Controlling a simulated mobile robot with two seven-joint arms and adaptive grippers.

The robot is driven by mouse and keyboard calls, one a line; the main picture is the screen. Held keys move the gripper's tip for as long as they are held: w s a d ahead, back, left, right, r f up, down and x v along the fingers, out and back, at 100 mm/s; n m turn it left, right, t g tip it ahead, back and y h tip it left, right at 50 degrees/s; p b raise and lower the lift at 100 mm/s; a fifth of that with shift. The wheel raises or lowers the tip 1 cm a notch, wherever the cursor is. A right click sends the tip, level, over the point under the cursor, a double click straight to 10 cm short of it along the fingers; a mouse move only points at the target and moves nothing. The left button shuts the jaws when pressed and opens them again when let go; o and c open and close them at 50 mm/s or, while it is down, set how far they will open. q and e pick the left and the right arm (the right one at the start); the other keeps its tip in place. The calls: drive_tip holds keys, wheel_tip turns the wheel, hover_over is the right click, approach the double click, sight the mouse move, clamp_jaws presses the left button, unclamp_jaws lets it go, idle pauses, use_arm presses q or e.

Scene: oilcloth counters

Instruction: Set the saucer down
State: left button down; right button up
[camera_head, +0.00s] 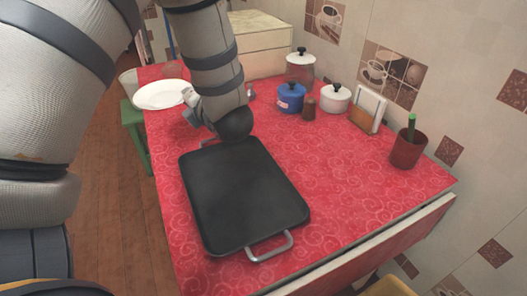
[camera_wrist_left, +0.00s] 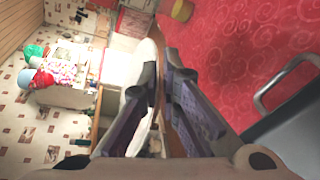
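The saucer (camera_head: 160,95), a white round plate, is at the far left corner of the red counter in the head view. It looks level; I cannot tell whether it touches the counter. My left gripper (camera_head: 188,106) is at its right rim, partly hidden by my arm. In the left wrist view the saucer (camera_wrist_left: 154,45) shows nearly edge-on, its rim between the two dark fingers of my left gripper (camera_wrist_left: 160,72). The fingers look shut on it. My right gripper is in neither view.
A black tray (camera_head: 245,195) with metal handles covers the near part of the red counter (camera_head: 335,170). A blue pot (camera_head: 290,97), a white pot (camera_head: 335,98), a napkin holder (camera_head: 367,111) and a red cup (camera_head: 407,150) stand along the wall. A green stool (camera_head: 134,130) stands beside the left edge.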

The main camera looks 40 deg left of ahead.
use_arm(q)
drive_tip(key=w+d+f+b, duration=0.1)
drive_tip(key=d+f, duration=0.1)
drive_tip(key=d, duration=0.3)
drive_tip(key=w+d+f, duration=0.1)
drive_tip(key=d+f, duration=0.2)
drive_tip(key=d, duration=0.1)
drive_tip(key=b, duration=0.1)
hover_over(249, 165)
drive_tip(key=f, duration=0.4)
drive_tip(key=shift+s+a+f, duration=0.1)
drive_tip(key=shift+a, duration=0.25)
drive_tip(key=shift+d+f+b, duration=0.15)
drive_tip(key=shift+f+b, duration=0.05)
drive_tip(key=shift+f, duration=0.7)
drive_tip(key=shift+d+f+b, duration=0.15)
drive_tip(key=shift+f+b, duration=0.05)
drive_tip(key=shift+f, duration=0.7)
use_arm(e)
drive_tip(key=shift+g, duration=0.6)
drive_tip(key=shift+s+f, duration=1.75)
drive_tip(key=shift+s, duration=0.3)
use_arm(q)
drive_tip(key=shift+f, duration=0.3)
drive_tip(key=c, duration=1.8)
unclamp_jaws()
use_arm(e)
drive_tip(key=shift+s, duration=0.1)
